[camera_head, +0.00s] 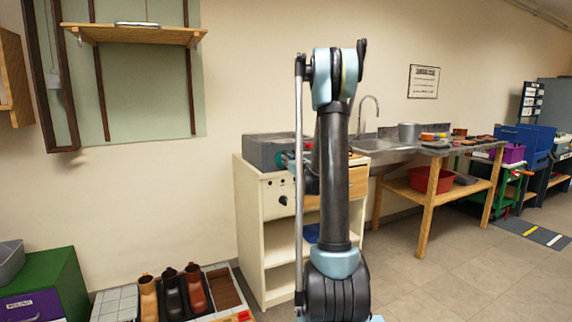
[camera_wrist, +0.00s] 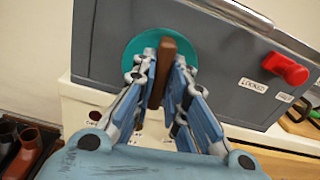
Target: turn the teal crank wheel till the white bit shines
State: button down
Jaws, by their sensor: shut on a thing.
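The teal crank wheel (camera_wrist: 133,58) is a round disc on the front of a grey box (camera_wrist: 222,62). A brown bar-shaped handle (camera_wrist: 162,70) stands across it. My gripper (camera_wrist: 161,88) has its two blue-grey fingers on either side of this brown handle and is shut on it. The fingers and handle hide part of the wheel. In the head view a bit of the teal wheel (camera_head: 282,160) shows left of my arm, which hides most of the gripper. I cannot make out a shining white bit in either view.
A red knob (camera_wrist: 286,68) sticks out of the box, right of the handle, near a white "LOCKED" label (camera_wrist: 253,86). The box stands on a cream cabinet (camera_head: 277,203) with a black knob (camera_head: 283,200). A sink counter (camera_head: 385,146) stands to the right. Boots (camera_head: 172,290) stand at lower left.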

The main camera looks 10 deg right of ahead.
jog(key=shift+s+a+f+n, duration=0.1)
jog(key=shift+n, duration=4.8)
jog(key=shift+s+a+f+n, duration=0.1)
jog(key=shift+n, duration=4.8)
jog(key=c, duration=1.6)
grip_release()
jog(key=shift+w, duration=0.15)
jog(key=shift+d, duration=0.1)
